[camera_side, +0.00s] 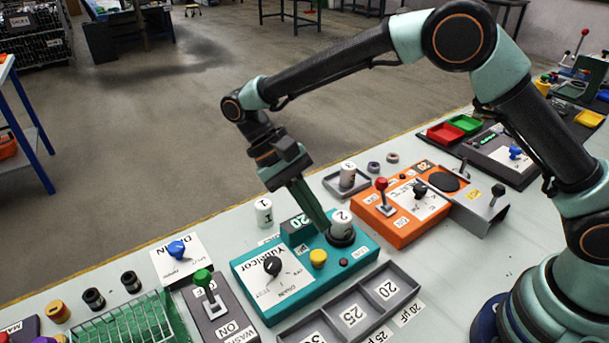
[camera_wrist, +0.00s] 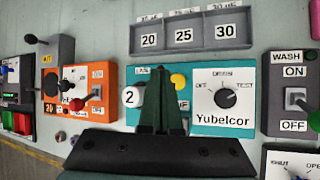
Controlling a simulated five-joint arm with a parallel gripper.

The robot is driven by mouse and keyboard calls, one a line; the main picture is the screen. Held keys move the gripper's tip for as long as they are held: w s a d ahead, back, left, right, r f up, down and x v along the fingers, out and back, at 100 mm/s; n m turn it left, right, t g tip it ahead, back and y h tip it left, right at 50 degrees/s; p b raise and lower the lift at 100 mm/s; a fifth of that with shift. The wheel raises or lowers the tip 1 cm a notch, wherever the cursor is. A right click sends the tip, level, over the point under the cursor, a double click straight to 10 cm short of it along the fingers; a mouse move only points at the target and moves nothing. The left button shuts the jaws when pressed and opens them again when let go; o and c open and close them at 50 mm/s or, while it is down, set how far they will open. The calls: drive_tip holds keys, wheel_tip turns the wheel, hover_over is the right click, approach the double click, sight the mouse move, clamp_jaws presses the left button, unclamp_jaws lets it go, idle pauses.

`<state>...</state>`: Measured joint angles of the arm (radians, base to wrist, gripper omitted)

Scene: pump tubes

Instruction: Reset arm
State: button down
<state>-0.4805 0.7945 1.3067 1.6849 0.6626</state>
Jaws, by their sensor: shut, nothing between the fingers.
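My gripper (camera_side: 324,222) is shut and empty, pointing down over the teal Yubelcor box (camera_side: 290,297). Its closed fingers also show in the wrist view (camera_wrist: 162,105), covering the middle of the box. A white tube marked 2 (camera_side: 341,219) stands upright in the black socket on the box, right beside the fingertips in the side view; I cannot tell if they touch. It also shows left of the fingers in the wrist view (camera_wrist: 131,96). A white tube marked 1 (camera_side: 264,213) stands behind the box. A white tube marked 3 (camera_side: 347,175) stands in a small grey tray (camera_side: 335,187).
The box has a black knob (camera_side: 272,266) and a yellow button (camera_side: 318,257). An orange box (camera_side: 402,234) with a red-topped lever (camera_side: 381,185) stands to the right. A grey compartment tray (camera_side: 350,300) lies in front. The WASH lever (camera_side: 203,278) is at left.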

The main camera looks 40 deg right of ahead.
idle(0.5)
drive_tip(key=s+d+r+n+t+y, duration=0.1)
drive_tip(key=s+d+r+t, duration=0.1)
drive_tip(key=d+r+t, duration=0.4)
drive_tip(key=s+d+r+n+t+y, duration=0.1)
drive_tip(key=s+d+r+t+y, duration=0.1)
drive_tip(key=d+r+t, duration=0.4)
drive_tip(key=shift+s+d+r, duration=0.25)
drive_tip(key=shift+s+d, duration=0.55)
drive_tip(key=shift+d, duration=2.1)
